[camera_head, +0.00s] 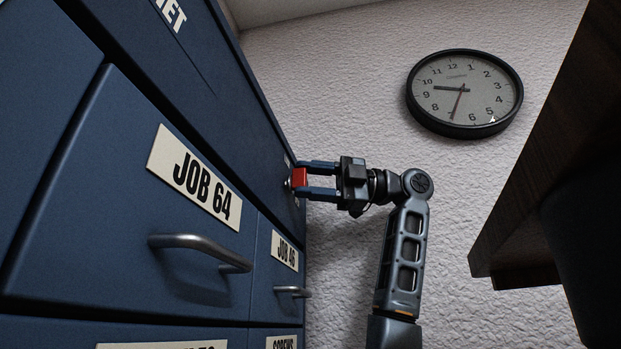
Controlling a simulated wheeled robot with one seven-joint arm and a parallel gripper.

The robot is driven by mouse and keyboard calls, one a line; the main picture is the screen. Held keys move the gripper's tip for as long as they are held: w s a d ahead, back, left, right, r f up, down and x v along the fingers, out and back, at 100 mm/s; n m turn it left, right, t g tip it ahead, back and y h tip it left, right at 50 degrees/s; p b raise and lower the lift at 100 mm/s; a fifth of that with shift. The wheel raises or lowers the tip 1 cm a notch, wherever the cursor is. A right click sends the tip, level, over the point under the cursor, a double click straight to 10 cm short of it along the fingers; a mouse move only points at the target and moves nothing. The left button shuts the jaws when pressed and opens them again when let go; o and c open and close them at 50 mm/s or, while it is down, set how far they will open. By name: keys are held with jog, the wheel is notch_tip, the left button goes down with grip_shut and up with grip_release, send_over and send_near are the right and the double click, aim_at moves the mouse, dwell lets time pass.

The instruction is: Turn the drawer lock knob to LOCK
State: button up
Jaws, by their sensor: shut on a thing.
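The drawer lock knob (299,177) is a small red piece on the front of the blue cabinet (215,85), near its far right edge. My gripper (306,179) reaches in from the right, and its two fingers are shut on the red knob, one above and one below. The fingers cover part of the knob. A small pale plate (287,161) shows beside the knob, but its lettering is too small to read. I cannot tell which way the knob is turned.
Below the knob are drawers labelled JOB 64 (194,177) and JOB 46 (285,250), with protruding bar handles (203,246) (293,291). A dark wooden edge (520,190) juts in at right. A round clock (464,93) hangs on the white wall (345,80).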

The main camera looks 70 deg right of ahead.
jog(key=shift+w+a+r+n, duration=0.15)
jog(key=shift+a+n, duration=0.2)
jog(key=shift+n, duration=0.15)
jog(key=o, duration=1)
jog(key=shift+c, duration=0.2)
jog(key=shift+o, duration=0.4)
jog(key=shift+g, duration=0.3)
jog(key=shift+f, duration=0.2)
jog(key=shift+w, duration=0.25)
jog(key=shift+s, duration=0.2)
jog(key=shift+s+d, duration=0.1)
jog(key=b+v, duration=0.1)
jog(key=v, duration=0.6)
jog(key=shift+s+b, duration=0.25)
jog(key=shift+b, duration=0.05)
jog(key=shift+d, duration=0.1)
